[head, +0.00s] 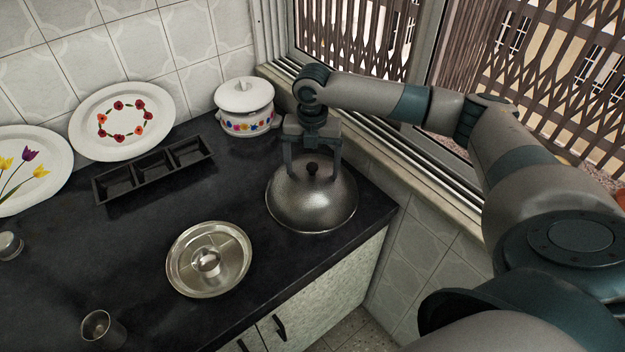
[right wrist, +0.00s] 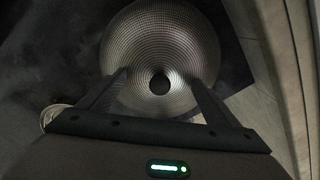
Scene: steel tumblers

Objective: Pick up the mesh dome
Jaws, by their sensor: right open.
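The mesh dome (head: 311,205) is a grey, finely perforated cover with a small black knob (head: 312,168) on top. It sits on the dark counter near its right end. My right gripper (head: 312,165) is open directly above the dome, with one finger on each side of the knob. In the right wrist view the dome (right wrist: 160,45) fills the upper middle, and its knob (right wrist: 159,83) lies between the open fingers (right wrist: 160,75). Whether the fingers touch the dome I cannot tell. My left gripper is not in view.
A steel tumbler (head: 103,328) is at the front left. A white flowered pot (head: 245,122), a black three-part tray (head: 152,172) and flowered plates (head: 122,146) are at the back. The window wall (head: 395,185) is close on the right.

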